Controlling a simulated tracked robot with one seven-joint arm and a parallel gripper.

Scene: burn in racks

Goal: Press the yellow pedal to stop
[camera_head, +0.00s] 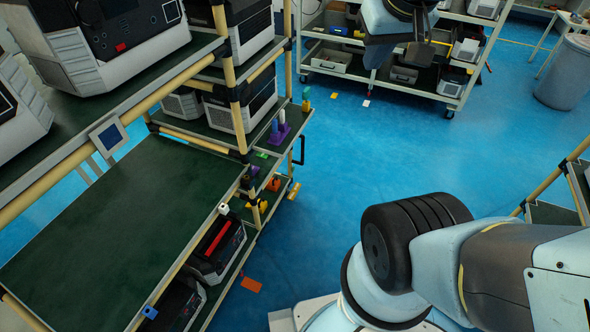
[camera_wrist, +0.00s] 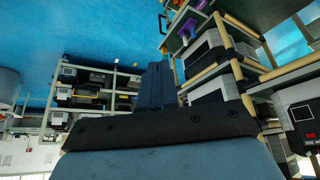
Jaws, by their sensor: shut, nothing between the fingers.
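Several small yellow pieces show in the head view, and I cannot tell for sure which is the pedal. A yellow piece (camera_head: 257,205) sits low at the near rack's right end, below an orange piece (camera_head: 273,184). A flat yellow piece (camera_head: 294,190) is at that rack's lower right edge, and a yellow patch (camera_head: 333,96) lies on the floor near the far rack. My gripper (camera_wrist: 158,70) is shut and empty, its dark fingers together in the wrist view. It is up in the air, well apart from these pieces.
A near rack with green shelves (camera_head: 120,230) and yellow posts fills the left, holding boxy machines. A far rack (camera_head: 450,88) with bins stands at the back. A grey bin (camera_head: 566,72) is at the right. Blue floor (camera_head: 330,200) between is mostly clear. An orange card (camera_head: 251,285) lies on it.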

